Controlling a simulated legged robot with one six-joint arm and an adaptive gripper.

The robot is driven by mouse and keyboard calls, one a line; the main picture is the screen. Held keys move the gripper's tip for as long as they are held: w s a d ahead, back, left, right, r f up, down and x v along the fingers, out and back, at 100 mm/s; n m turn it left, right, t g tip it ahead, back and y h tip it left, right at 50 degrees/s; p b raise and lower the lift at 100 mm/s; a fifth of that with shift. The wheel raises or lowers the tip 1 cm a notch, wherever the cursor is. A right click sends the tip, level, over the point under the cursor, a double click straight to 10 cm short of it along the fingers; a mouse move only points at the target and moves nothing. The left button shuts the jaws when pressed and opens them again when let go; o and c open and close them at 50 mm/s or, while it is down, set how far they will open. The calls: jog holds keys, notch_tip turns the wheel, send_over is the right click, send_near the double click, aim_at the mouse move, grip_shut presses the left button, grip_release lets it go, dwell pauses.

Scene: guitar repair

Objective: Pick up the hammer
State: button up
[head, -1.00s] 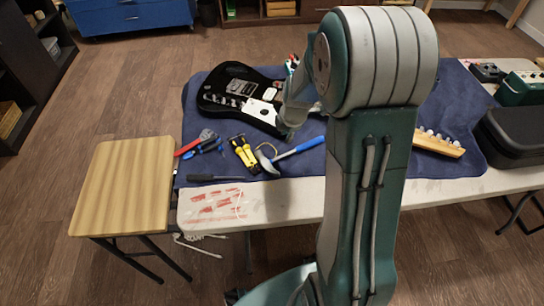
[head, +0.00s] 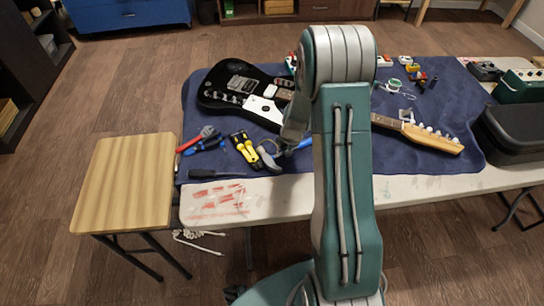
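The hammer lies on the blue cloth near the table's front edge, with its grey head (head: 268,160) at the left. Its blue handle (head: 303,144) runs up to the right and is partly hidden by my arm. My gripper (head: 287,150) is low over the handle, just right of the head. Its fingers are too small and too covered to tell whether they are open or shut, or whether they touch the handle.
Yellow-handled tools (head: 244,150) lie just left of the hammer, with red and blue pliers (head: 204,140) beyond. A black screwdriver (head: 215,173) lies in front. A black guitar (head: 240,92) lies behind, its neck running right behind my arm. A wooden stool (head: 125,180) stands left.

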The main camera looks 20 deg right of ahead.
jog(key=shift+d+f, duration=0.3)
jog(key=shift+d, duration=0.15)
grip_shut()
jog(key=shift+a, duration=0.15)
jog(key=shift+w+r, duration=0.1)
jog(key=shift+r, duration=0.2)
jog(key=v, duration=0.3)
jog(key=shift+w, duration=0.4)
jog(key=w+d+r, duration=0.6)
jog(key=d+r, duration=0.3)
jog(key=d, duration=0.3)
jog(key=shift+w+d+r, duration=0.15)
jog(key=shift+w+r, duration=0.15)
